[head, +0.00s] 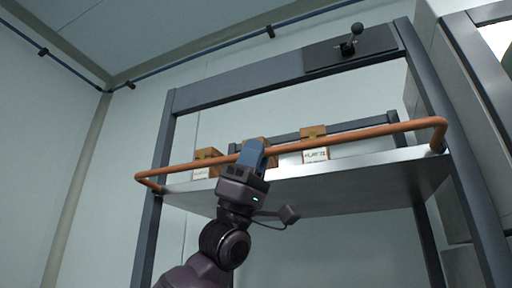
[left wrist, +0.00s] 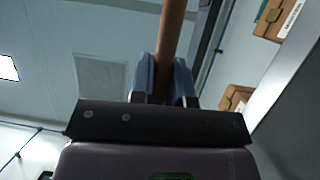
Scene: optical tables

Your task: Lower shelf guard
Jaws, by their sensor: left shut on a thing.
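The shelf guard (head: 355,135) is an orange-brown bar with bent ends, running along the front of a metal shelf (head: 370,170). It stands a little above the shelf's front edge, and its ends reach back to the frame posts. My left gripper (head: 254,152) is shut on the bar left of its middle, reaching up from below. In the left wrist view the guard (left wrist: 172,35) passes between the two blue-grey fingers (left wrist: 164,80). My right gripper is in neither view.
Several small brown labelled boxes (head: 314,146) stand on the shelf behind the guard. A dark plate with a black lever (head: 350,45) sits on the upper crossbar. Grey posts (head: 152,225) flank the shelf, with a cabinet at the right. Space below the shelf looks open.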

